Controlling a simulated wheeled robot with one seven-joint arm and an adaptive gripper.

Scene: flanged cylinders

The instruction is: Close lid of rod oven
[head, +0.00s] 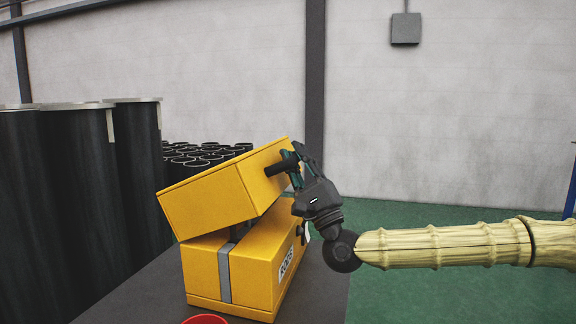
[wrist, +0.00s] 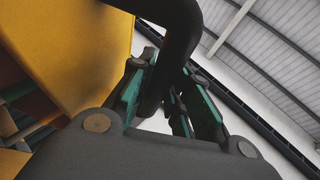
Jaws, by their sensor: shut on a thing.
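The rod oven is a yellow box (head: 240,272) with a dark-lettered label on its side, standing on a dark table. Its yellow lid (head: 222,197) is raised and tilted, with a gap between lid and box at the front. My gripper (head: 297,163) is at the lid's right end, shut on the black lid handle (head: 280,166). In the wrist view, the black handle (wrist: 180,50) passes between the green-padded fingers of my gripper (wrist: 170,100). The yellow lid (wrist: 85,50) fills the upper left there, and the inside of the oven shows only partly at the far left.
A red round rim (head: 205,319) shows at the table's front edge. Large dark flanged cylinders (head: 80,190) stand at the left, with several smaller dark tubes (head: 195,155) behind the oven. The green floor (head: 430,290) at the right is clear.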

